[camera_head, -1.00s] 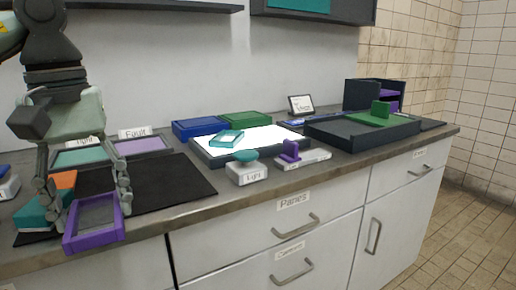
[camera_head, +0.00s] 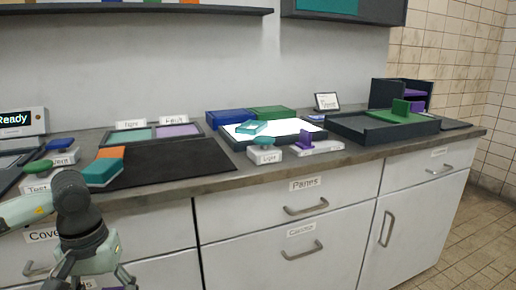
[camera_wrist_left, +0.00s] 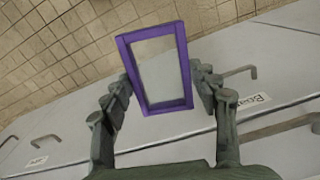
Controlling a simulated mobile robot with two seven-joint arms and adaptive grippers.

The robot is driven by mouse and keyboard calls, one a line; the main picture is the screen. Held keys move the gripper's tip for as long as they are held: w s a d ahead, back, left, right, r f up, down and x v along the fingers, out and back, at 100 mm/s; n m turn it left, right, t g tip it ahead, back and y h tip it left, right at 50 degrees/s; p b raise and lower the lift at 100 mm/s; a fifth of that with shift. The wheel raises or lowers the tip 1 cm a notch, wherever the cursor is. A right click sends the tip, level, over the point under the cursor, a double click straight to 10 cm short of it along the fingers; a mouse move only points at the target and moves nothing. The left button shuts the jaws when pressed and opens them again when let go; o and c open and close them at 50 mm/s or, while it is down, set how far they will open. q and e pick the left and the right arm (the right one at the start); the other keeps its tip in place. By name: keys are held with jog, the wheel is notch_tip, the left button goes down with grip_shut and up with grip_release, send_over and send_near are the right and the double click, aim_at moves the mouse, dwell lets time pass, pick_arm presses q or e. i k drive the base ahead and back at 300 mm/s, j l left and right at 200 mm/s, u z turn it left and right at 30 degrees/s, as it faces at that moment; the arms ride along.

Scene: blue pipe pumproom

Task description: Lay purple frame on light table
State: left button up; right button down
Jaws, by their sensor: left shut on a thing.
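The purple frame (camera_wrist_left: 168,106) is a rectangular rim held between the two fingers of my left gripper (camera_wrist_left: 162,90), shown in the left wrist view. In the head view my left gripper (camera_head: 95,275) hangs low at the bottom left, in front of the cabinets and below the counter edge. Only a sliver of purple shows there at the picture's bottom edge. The light table (camera_head: 287,127) is a bright white panel with a dark rim, on the counter to the right. A small teal frame (camera_head: 251,128) lies on its left part. My right gripper is out of view.
A teal button box (camera_head: 265,155) and a purple-handled white block (camera_head: 318,148) stand before the light table. Blue (camera_head: 229,119) and green (camera_head: 270,112) trays stand behind it. A dark tray (camera_head: 370,131) sits right. The black mat (camera_head: 170,165) is mostly bare, with a teal-and-orange block (camera_head: 103,171) at its left.

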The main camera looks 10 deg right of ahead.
aim_at(298, 125)
jog(key=l+u, duration=0.25)
jog(key=l, duration=1.7)
jog(key=i, duration=0.05)
